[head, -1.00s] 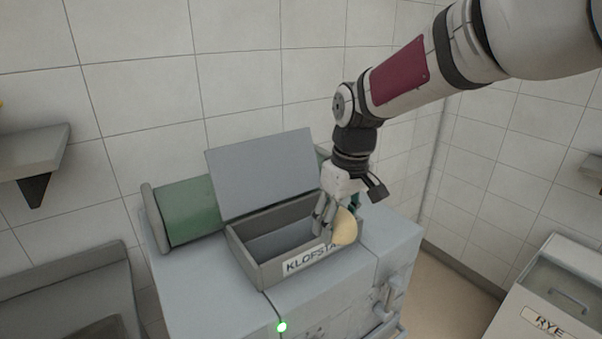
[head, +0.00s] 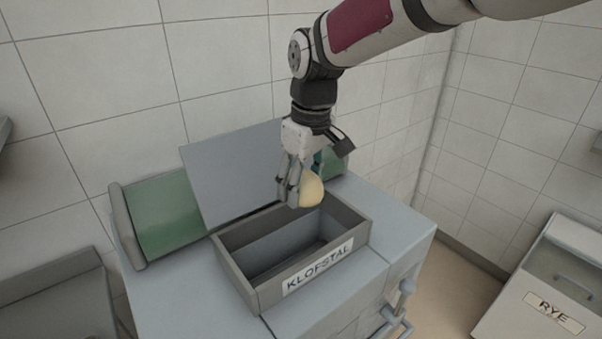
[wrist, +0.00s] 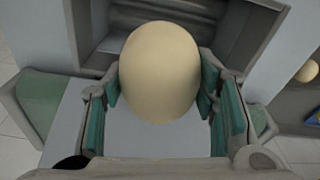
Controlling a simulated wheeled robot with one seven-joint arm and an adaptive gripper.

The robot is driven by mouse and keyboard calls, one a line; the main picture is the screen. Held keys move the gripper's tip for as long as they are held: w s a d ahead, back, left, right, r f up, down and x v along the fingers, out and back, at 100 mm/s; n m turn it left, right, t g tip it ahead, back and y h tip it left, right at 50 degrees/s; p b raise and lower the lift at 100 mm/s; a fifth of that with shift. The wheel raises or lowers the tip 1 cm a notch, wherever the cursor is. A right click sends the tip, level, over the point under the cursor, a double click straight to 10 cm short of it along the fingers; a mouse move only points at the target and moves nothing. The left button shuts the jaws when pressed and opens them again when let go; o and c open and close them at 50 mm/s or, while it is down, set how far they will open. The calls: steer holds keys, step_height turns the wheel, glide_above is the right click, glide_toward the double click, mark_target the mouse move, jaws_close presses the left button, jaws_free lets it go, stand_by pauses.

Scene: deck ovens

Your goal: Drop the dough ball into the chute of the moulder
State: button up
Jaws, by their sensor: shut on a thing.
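The pale dough ball (head: 312,189) is held in my gripper (head: 300,190) above the back part of the moulder's chute. In the wrist view the dough ball (wrist: 160,72) sits between the two green-padded fingers of my gripper (wrist: 163,95), which press its sides. The chute (head: 234,270) is an open rectangular grey box labelled KLOFSTAL, on top of the moulder (head: 180,300). Its inside is partly visible and looks empty there. A raised grey plate (head: 225,170) stands behind the chute.
A green roller or belt section (head: 165,215) lies behind and left of the chute. A bin labelled RYE (head: 550,290) stands at the right. In the wrist view another pale round ball (wrist: 307,71) shows at the right edge. Tiled walls close off the back.

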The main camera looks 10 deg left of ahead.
mark_target(302, 200)
steer(key=shift+f+b, duration=0.5)
steer(key=shift+f, duration=1.65)
steer(key=o, duration=1.3)
steer(key=shift+o, duration=0.2)
steer(key=r, duration=0.8)
steer(key=d+r, duration=0.1)
steer(key=r, duration=0.3)
steer(key=shift+s+d, duration=0.1)
steer(key=shift+s, duration=0.25)
